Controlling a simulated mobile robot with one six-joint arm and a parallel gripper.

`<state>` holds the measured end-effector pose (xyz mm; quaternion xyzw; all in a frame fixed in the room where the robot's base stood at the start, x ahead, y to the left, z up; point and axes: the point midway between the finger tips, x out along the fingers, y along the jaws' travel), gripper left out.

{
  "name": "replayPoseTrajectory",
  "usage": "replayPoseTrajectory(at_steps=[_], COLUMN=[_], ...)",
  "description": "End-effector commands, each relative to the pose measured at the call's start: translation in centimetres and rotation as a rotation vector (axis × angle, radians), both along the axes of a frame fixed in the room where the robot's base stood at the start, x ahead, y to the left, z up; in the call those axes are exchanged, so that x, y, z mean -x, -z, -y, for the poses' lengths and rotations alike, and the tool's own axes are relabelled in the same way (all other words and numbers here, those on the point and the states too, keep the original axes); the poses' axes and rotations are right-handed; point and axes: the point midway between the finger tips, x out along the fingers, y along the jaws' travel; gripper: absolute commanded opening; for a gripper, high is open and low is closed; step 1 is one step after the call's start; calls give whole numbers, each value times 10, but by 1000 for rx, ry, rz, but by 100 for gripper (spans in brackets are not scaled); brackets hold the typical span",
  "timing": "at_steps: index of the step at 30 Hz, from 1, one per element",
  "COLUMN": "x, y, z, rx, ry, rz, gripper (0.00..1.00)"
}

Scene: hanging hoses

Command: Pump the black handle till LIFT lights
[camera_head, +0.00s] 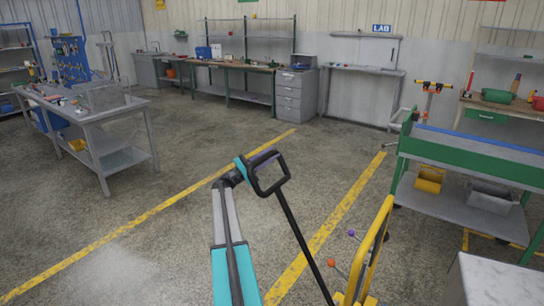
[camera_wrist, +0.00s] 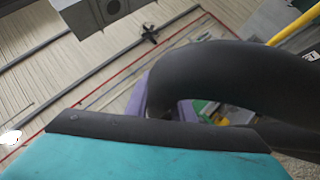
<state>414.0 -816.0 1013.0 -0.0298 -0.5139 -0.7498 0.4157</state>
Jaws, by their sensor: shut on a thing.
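The black handle (camera_head: 299,235) is a closed loop on a long thin shaft. The shaft slants down to the right, to a yellow frame (camera_head: 376,250). My gripper (camera_head: 264,159), teal with purple fingers, is at the upper left part of the loop and shut on it. In the wrist view the handle's thick black curve (camera_wrist: 225,72) crosses the middle and right, with a purple finger (camera_wrist: 140,105) partly hidden behind it. The exact finger contact is hidden. No LIFT light can be made out in either view.
An orange knob (camera_head: 331,263) and a purple knob (camera_head: 351,233) stand on thin levers beside the yellow frame. A green bench (camera_head: 470,148) is to the right, and a grey block (camera_head: 500,282) is at the lower right. Open floor (camera_head: 150,230) lies left.

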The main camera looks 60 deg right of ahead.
Motion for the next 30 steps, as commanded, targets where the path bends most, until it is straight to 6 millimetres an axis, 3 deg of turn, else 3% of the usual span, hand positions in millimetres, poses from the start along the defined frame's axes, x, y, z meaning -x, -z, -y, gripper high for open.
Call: replayPoseTrajectory(at_steps=[4, 5, 8, 23, 30], x=[-2, -2, -1, -1, -13], y=[-6, -6, -5, -1, 9], z=[4, 4, 3, 1, -9], rx=[3, 3, 2, 0, -1], ry=[-9, -8, -6, -4, -6], rz=[-5, -5, -4, -1, -2], gripper=[0, 27, 40, 40, 40])
